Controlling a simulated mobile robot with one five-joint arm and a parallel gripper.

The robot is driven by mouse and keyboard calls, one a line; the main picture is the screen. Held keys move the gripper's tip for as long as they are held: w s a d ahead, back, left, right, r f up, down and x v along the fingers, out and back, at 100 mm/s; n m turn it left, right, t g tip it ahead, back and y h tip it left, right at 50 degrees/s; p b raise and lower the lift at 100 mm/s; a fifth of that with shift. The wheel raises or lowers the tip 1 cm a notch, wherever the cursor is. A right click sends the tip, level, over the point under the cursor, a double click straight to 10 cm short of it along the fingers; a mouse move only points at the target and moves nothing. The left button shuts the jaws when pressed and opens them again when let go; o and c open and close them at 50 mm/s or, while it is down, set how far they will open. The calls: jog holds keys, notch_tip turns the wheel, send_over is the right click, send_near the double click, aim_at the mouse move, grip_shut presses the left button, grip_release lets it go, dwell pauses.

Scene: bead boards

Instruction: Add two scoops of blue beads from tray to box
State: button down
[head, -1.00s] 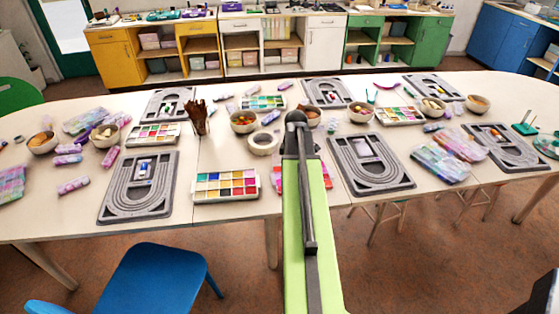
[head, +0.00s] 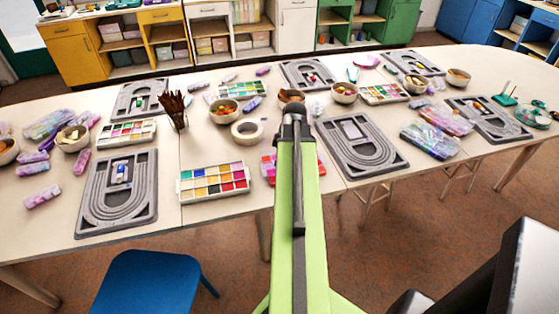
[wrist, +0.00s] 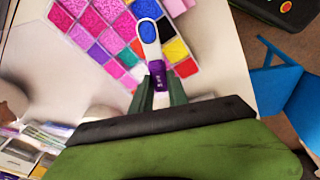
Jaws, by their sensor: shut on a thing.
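In the wrist view my gripper (wrist: 160,88) is shut on the purple handle of a scoop (wrist: 157,68). The scoop's white-rimmed bowl (wrist: 148,47) points away from the fingers and shows blue inside; it lies over a bead tray (wrist: 172,52). The tray has square compartments in pinks, purple, teal, yellow, red and black. A blue compartment (wrist: 148,8) shows just beyond the bowl. I cannot tell whether the bowl touches the tray. In the head view my arm hides the gripper and scoop. I cannot tell for sure which container is the box.
In the head view a tray of many colours (head: 213,181) and a pink-red container (head: 267,168), partly behind my arm, stand on the table. A blue chair (head: 155,285) stands in front.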

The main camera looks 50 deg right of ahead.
jog(key=shift+s+d+f+b, duration=0.2)
jog(key=shift+f+b, duration=0.35)
jog(key=shift+f, duration=0.15)
jog(key=shift+s+d+r+t+y, duration=0.1)
jog(key=shift+s+r+t+y, duration=0.15)
jog(key=shift+r+t, duration=0.3)
jog(key=shift+s+d+r+t+y, duration=0.15)
jog(key=shift+s+r+t+y, duration=0.15)
jog(key=shift+t, duration=0.3)
jog(key=shift+s+d+r+t+y, duration=0.2)
jog(key=shift+t+y, duration=0.15)
jog(key=shift+t, duration=0.2)
jog(key=shift+s+r+t+y+b, duration=0.2)
jog(key=shift+r+t+y+b, duration=0.1)
jog(key=shift+r+t+b, duration=0.2)
jog(key=shift+d, duration=0.1)
jog(key=shift+s+d+t+b, duration=0.1)
jog(key=shift+s+t+b, duration=0.05)
jog(key=shift+t+b, duration=0.2)
jog(key=shift+s+d+r+t+y+b, duration=0.15)
jog(key=shift+s+t+y+b, duration=0.1)
jog(key=shift+t+y+b, duration=0.2)
jog(key=shift+s+d+r+m+t+y+b, duration=0.3)
jog(key=shift+s+r+t+y+b, duration=0.15)
jog(key=shift+t+b, duration=0.4)
jog(key=shift+r, duration=0.1)
